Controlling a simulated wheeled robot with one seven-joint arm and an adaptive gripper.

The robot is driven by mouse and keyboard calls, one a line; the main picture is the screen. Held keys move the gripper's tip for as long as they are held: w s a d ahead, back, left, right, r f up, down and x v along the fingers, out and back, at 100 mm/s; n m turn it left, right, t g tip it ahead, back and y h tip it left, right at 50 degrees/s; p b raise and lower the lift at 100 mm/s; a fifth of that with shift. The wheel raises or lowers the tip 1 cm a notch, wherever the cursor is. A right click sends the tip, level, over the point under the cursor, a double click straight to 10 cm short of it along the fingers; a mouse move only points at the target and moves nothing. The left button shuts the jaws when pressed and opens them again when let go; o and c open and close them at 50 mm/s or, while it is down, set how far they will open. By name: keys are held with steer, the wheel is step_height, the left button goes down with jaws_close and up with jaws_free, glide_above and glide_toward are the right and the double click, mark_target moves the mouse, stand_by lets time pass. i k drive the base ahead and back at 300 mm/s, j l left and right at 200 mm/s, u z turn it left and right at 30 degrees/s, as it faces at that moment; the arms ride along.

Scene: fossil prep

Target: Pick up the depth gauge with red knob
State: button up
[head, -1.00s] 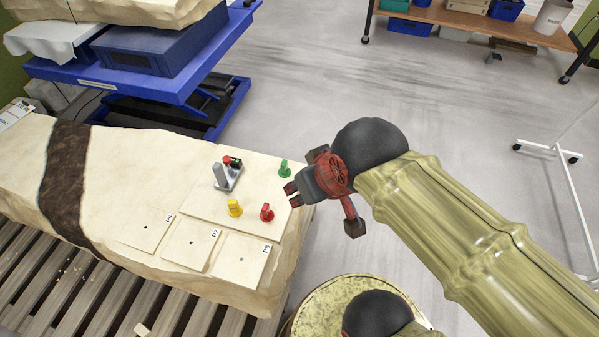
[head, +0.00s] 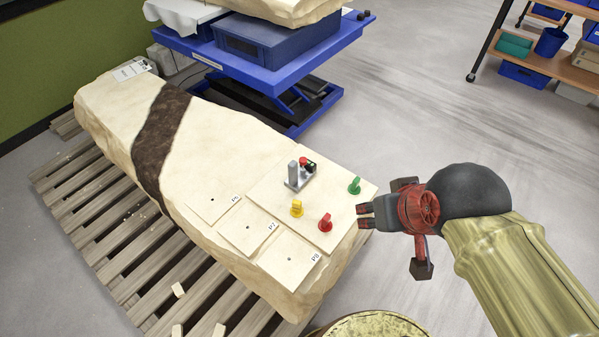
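The red-knobbed gauge (head: 325,223) stands on a pale raised panel at the near right of the stone block. A yellow-knobbed piece (head: 297,208) stands to its left, and a green-knobbed one (head: 355,185) stands up and to its right. My gripper (head: 364,216) is to the right of the red-knobbed gauge, over the block's right edge, fingers pointing left. Its two dark fingertips are apart with nothing between them. It does not touch the gauge; its exact height is hard to tell.
A grey metal fixture with red and black parts (head: 300,174) stands behind the gauges. Small labelled plates, one marked P8 (head: 289,261), lie in front. The block (head: 200,155) rests on a wooden pallet (head: 95,215). A blue lift cart (head: 270,80) stands behind.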

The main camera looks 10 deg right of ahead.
mark_target(297, 178)
steer(key=i+l+u, duration=0.25)
steer(key=l+u, duration=0.25)
steer(key=i+l+u, duration=0.1)
steer(key=l+u, duration=0.15)
